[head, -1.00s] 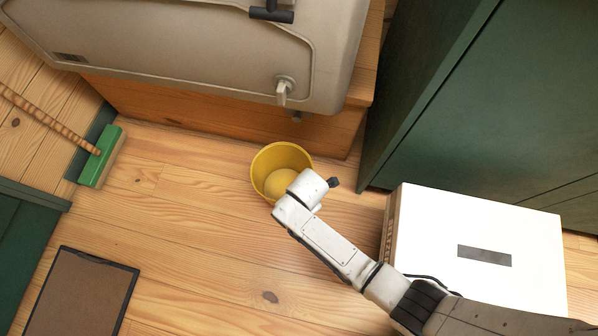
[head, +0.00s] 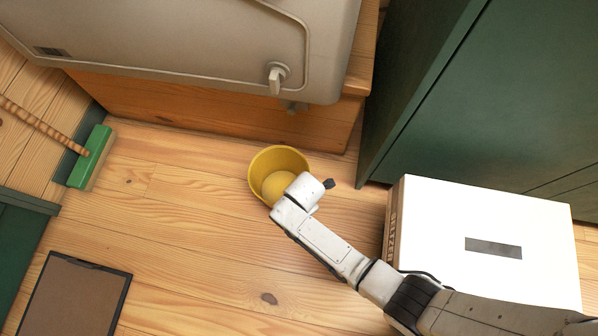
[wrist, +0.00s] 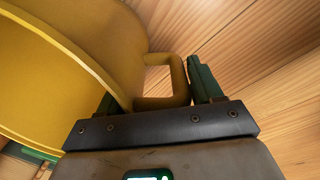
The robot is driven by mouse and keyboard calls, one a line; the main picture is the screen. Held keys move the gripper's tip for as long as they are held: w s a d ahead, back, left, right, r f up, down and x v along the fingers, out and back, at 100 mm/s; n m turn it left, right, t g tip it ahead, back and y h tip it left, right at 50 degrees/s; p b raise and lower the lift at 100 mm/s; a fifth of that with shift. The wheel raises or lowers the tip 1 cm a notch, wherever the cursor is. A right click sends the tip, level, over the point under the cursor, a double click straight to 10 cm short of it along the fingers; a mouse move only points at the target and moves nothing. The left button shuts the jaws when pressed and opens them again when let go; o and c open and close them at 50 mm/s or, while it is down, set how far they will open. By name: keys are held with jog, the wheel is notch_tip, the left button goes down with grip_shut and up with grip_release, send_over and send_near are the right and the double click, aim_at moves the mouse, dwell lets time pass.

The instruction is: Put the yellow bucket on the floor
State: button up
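The yellow bucket (head: 263,163) is in the middle of the head view, its open top facing the camera, over or on the plank floor (head: 200,215). The frames do not clearly show whether its base touches the floor. My gripper (wrist: 155,95) has one dark green finger on each side of the bucket's squared handle (wrist: 178,80) in the wrist view, and appears shut on it. The bucket's wall (wrist: 100,35) fills the upper left there. In the head view my wrist covers the bucket's lower right rim and hides the fingers.
A beige appliance (head: 180,50) on a wooden base (head: 220,115) stands behind. A green cabinet (head: 480,110) and a white-topped box (head: 440,210) are at the right. A green broom (head: 90,157) and a dark-framed panel (head: 75,295) lie left. Floor left of the bucket is clear.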

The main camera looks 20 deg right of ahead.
jog(key=o, duration=0.3)
jog(key=r+p, duration=0.2)
jog(key=r, duration=0.2)
jog(key=r+p, duration=0.3)
jog(key=r, duration=0.1)
jog(key=s+r+p, duration=0.1)
jog(key=r+p, duration=0.1)
jog(key=r, duration=0.2)
jog(key=shift+s+d+r+p, duration=0.1)
jog(key=shift+d+r+p, duration=0.1)
jog(key=shift+p, duration=0.1)
jog(key=shift+f, duration=0.1)
